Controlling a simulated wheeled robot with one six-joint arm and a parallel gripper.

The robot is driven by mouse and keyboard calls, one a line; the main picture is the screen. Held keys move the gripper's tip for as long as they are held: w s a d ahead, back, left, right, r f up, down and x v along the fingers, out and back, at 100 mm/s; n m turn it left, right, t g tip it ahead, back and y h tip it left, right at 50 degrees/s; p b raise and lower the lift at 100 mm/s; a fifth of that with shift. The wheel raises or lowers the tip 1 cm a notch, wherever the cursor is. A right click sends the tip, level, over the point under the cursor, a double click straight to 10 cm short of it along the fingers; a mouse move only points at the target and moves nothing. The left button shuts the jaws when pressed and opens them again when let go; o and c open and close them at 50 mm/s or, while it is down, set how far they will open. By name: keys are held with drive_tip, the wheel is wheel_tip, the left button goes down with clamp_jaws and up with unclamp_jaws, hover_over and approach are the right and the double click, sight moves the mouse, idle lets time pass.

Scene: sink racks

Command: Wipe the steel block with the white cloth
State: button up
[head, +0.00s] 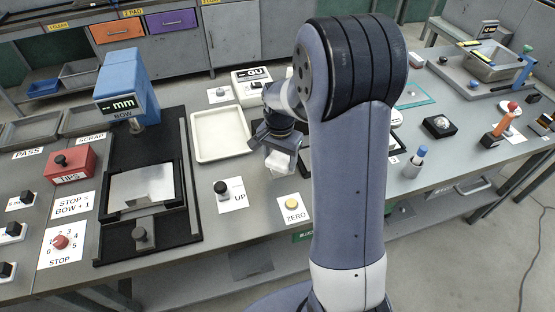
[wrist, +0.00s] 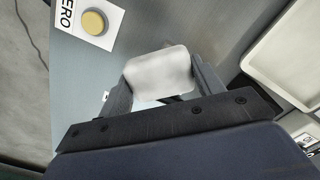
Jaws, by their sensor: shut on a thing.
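My gripper (head: 281,158) is shut on the white cloth (head: 280,168), a folded pad between its fingers. In the wrist view the cloth (wrist: 158,72) sits between both fingers of my gripper (wrist: 160,80), above the grey bench top. The steel block (head: 146,188) appears to be the shiny flat piece in the black fixture (head: 112,160) at the left in the head view. It is well left of my gripper and apart from it. My arm hides part of the bench's middle in the head view.
A white tray (head: 221,135) lies between the fixture and my gripper. A blue BOW gauge (head: 127,85) stands over the fixture's far end. The black UP knob (head: 222,187) and yellow ZERO button (head: 292,204) are near the front. A red TIPS box (head: 74,164) stands left.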

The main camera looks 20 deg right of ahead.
drive_tip(key=shift+r+p, duration=1.35)
drive_tip(key=shift+r, duration=0.75)
